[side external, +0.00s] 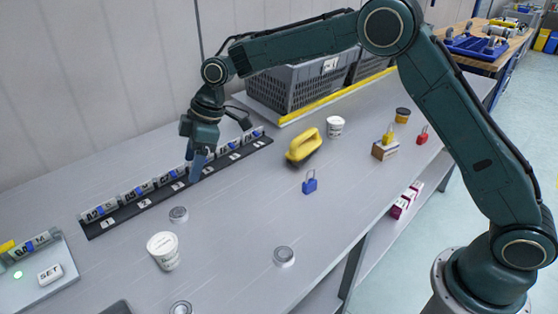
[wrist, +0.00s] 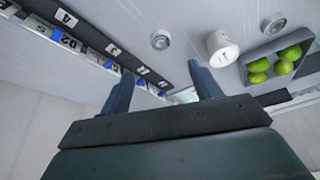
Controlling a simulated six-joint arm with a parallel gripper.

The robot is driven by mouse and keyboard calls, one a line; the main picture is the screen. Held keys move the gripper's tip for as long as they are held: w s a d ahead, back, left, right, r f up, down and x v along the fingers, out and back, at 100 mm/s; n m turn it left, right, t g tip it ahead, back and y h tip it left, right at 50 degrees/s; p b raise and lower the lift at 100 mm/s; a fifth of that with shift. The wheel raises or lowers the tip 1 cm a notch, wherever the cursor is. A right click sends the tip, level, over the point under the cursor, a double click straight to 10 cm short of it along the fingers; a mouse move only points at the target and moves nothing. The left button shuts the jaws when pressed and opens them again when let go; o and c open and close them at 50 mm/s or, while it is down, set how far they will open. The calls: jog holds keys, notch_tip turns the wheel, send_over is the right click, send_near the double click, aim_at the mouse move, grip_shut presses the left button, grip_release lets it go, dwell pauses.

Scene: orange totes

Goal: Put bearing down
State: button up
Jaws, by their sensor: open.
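Round grey metal pieces that look like bearings lie flat on the grey table. In the side external view one (side external: 179,214) is in front of the black numbered strip, another (side external: 284,256) is farther right, and a third (side external: 181,308) is cut by the bottom edge. The wrist view shows two such pieces, one at top centre (wrist: 160,40) and one at top right (wrist: 274,22). My gripper (side external: 197,168) points down at the black strip (side external: 150,202). In the wrist view my gripper (wrist: 162,78) has its fingers apart, with no bearing visible between them.
Labelled blocks (side external: 135,193) line the strip. A white tub (side external: 163,250) stands in front. A yellow-handled brush (side external: 304,146), blue padlock (side external: 309,182) and white cup (side external: 335,127) are to the right. A grey crate (side external: 300,85) stands behind. The wrist view shows a tray (wrist: 247,72) of green balls.

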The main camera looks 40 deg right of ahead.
jog(key=s+d+r+m+t+h, duration=0.2)
jog(key=s+d+r+m, duration=0.4)
jog(key=s+d+r, duration=0.85)
jog(key=s+d+f+m+t+h, duration=0.1)
jog(key=s+d+m, duration=0.2)
jog(key=s, duration=0.9)
jog(key=s+d+f+m+h, duration=0.1)
jog(key=s+d+m, duration=0.3)
jog(key=s, duration=0.8)
jog(key=shift+d+t, duration=0.35)
jog(key=shift+t, duration=0.05)
jog(key=shift+o, duration=0.5)
